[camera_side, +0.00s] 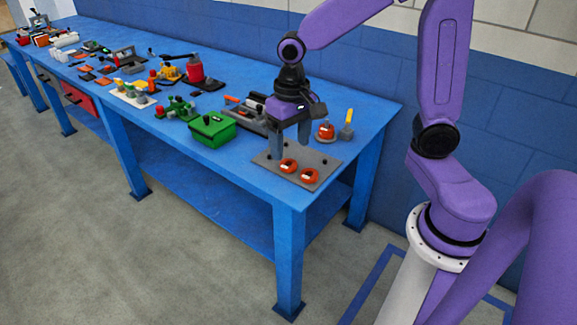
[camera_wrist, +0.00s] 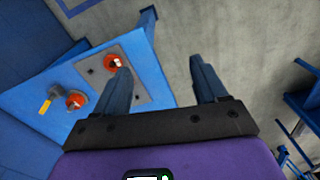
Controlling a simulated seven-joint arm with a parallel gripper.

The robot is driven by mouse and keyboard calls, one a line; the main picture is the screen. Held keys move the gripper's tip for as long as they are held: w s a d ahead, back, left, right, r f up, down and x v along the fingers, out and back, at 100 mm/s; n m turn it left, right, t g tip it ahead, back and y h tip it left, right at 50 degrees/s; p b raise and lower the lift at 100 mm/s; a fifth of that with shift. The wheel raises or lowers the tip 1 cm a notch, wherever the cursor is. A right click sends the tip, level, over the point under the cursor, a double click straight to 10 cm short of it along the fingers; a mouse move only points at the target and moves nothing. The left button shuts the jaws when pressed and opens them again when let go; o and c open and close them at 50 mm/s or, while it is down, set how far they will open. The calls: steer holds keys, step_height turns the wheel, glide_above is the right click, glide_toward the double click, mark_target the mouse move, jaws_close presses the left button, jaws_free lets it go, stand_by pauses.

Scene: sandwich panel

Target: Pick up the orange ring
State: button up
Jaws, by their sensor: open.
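Two orange rings with pale centres, a left one (camera_side: 288,165) and a right one (camera_side: 308,174), lie on a flat grey panel (camera_side: 328,163) at the near right end of the blue bench. The wrist view clearly shows one orange ring (camera_wrist: 113,62) on the panel (camera_wrist: 137,89), left of my fingers; the left finger covers part of the panel. I cannot tell which ring this is. My gripper (camera_side: 289,150) points down above the panel, close behind the rings in the side view. Its two fingers (camera_wrist: 160,64) are apart with nothing between them.
A red-orange round object (camera_side: 326,131) and a yellow-handled tool (camera_side: 347,120) stand behind the panel. A green box (camera_side: 212,130) sits left of it. Many parts crowd the bench further left. The bench's front edge is close to the panel.

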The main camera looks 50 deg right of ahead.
steer(key=w+d+f+m, duration=0.3)
steer(key=w+d+m, duration=0.5)
steer(key=w, duration=0.2)
steer(key=m, duration=0.7)
glide_above(288, 164)
step_height(288, 164, down, 3)
step_height(288, 164, down, 12)
steer(key=shift+r, duration=0.25)
steer(key=shift+s+d+f, duration=0.1)
steer(key=shift+f, duration=2.45)
steer(key=c, duration=0.8)
